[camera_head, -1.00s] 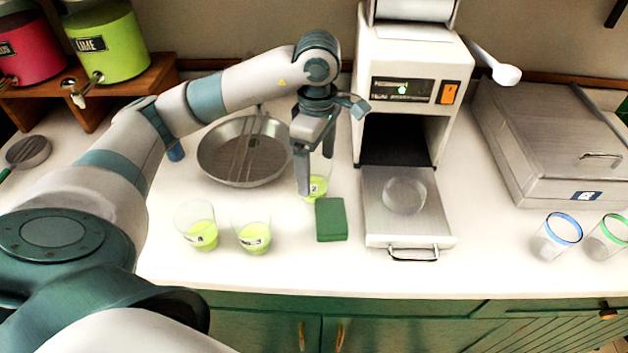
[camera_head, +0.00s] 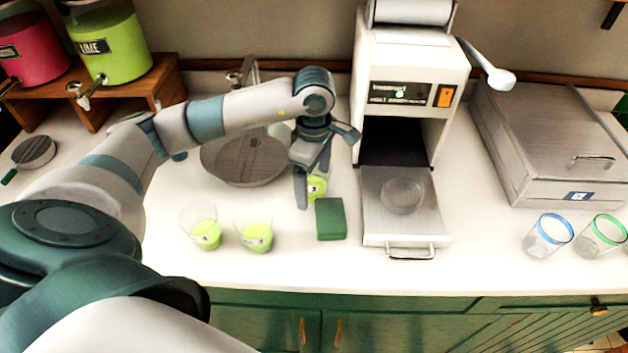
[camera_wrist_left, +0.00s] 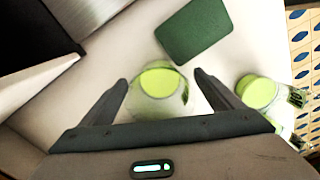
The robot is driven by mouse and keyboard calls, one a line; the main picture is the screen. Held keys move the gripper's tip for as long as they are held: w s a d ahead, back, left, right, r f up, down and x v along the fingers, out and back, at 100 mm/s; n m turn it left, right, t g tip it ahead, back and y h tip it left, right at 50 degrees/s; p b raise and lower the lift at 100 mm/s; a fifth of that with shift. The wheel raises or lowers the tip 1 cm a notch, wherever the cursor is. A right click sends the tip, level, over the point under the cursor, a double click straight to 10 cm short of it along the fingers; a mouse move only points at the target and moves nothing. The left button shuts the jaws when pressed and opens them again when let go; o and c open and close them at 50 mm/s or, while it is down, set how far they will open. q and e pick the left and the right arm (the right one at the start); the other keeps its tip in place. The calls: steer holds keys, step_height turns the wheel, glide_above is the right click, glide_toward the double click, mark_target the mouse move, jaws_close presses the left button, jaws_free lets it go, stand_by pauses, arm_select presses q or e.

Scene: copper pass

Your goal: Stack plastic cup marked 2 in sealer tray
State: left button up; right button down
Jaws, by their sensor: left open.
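The plastic cup marked 2 (camera_head: 317,187) stands on the counter with lime-green liquid in it, partly hidden behind my left gripper in the head view. My left gripper (camera_head: 313,192) points down over it, open. In the left wrist view the cup (camera_wrist_left: 160,85) lies between the two open fingers (camera_wrist_left: 163,80), with space at both sides. The sealer tray (camera_head: 376,222) is pulled out of the white sealer (camera_head: 408,65) and has a round recess. My right gripper is not in view.
A green block (camera_head: 330,219) lies just beside the cup. Two more lime-filled cups (camera_head: 205,234) (camera_head: 256,238) stand to the left. A metal basin (camera_head: 240,160) is behind. Two empty rimmed cups (camera_head: 547,236) (camera_head: 598,238) stand at the right.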

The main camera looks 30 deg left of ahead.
arm_select(q)
steer(key=c, duration=1.3)
steer(key=shift+r, duration=0.3)
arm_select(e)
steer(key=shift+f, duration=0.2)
